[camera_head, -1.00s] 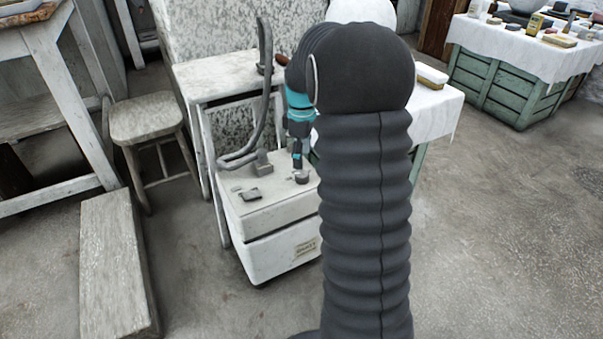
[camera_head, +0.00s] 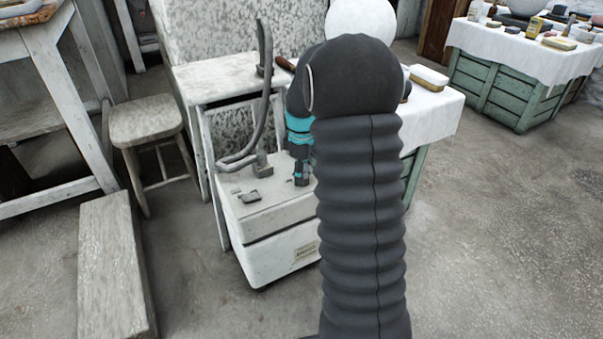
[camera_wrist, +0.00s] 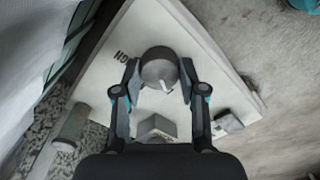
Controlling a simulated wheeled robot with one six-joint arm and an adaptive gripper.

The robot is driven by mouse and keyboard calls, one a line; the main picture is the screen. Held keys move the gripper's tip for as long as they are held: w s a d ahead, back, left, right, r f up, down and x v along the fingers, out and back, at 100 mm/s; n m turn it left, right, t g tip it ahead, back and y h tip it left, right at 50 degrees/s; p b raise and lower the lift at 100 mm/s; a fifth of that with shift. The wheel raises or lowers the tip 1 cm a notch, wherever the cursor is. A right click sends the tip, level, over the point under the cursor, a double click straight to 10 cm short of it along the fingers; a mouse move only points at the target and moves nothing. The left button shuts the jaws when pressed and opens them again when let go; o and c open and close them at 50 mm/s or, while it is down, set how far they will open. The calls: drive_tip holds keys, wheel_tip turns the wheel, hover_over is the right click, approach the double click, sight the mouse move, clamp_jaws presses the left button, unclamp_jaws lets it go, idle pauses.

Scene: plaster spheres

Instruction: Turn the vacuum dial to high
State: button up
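The vacuum (camera_head: 270,225) is a pale box-shaped unit with a hose; its top panel (camera_wrist: 105,85) shows in the wrist view. The dial (camera_wrist: 157,70) is a round dark grey knob with a small light mark on its near lower side. Part of the "HIGH" lettering (camera_wrist: 123,56) shows upside down to its left. My gripper (camera_wrist: 160,70) points down over the dial, one finger on each side, close to its rim; I cannot tell whether they touch it. In the head view my gripper (camera_head: 301,178) is at the panel and hides the dial.
A grey hose (camera_head: 262,110) rises from the vacuum's top beside a small dark switch-like piece (camera_head: 250,197). A wooden stool (camera_head: 146,120) and a low pale block (camera_head: 115,265) stand to the left. A cloth-covered table (camera_head: 435,120) is behind my arm. The floor to the right is clear.

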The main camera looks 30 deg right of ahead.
drive_tip(key=shift+c, duration=0.6)
drive_tip(key=shift+m, duration=0.3)
drive_tip(key=m+p, duration=0.2)
drive_tip(key=m, duration=0.3)
drive_tip(key=m+p, duration=0.2)
drive_tip(key=m, duration=0.4)
drive_tip(key=shift+m, duration=0.4)
drive_tip(key=m+p, duration=0.1)
drive_tip(key=m, duration=1)
drive_tip(key=shift+p, duration=0.3)
drive_tip(key=shift+m, duration=0.3)
